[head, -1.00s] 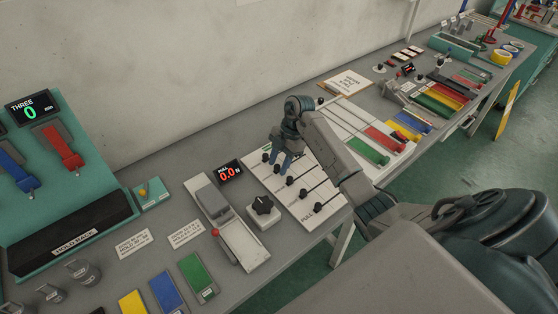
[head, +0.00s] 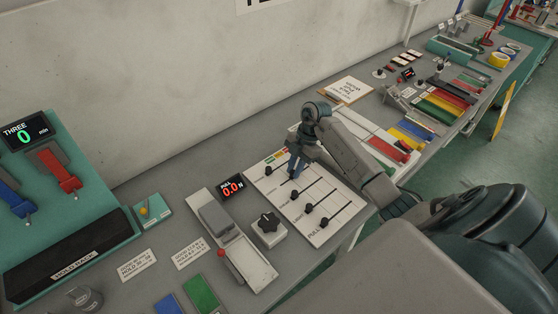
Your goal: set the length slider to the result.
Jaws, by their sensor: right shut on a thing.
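The white slider panel (head: 335,212) lies on the bench with several dark knobs on parallel slots. The nearest knob (head: 325,223) is at the row marked PULL; the other row labels are too small to read. My right gripper (head: 293,176) points down at the panel's second row from the far end and is shut on that row's slider knob, which its fingers mostly hide. The farthest knob (head: 269,171) stands at the left of its row. I cannot read whether the held slider is the length one. My left gripper is out of view.
A red PULL display (head: 231,187) reads 0.0 N, beside a black dial (head: 267,222) and a grey device with a red-tipped lever (head: 221,253). Coloured strips (head: 410,135) lie right of my arm.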

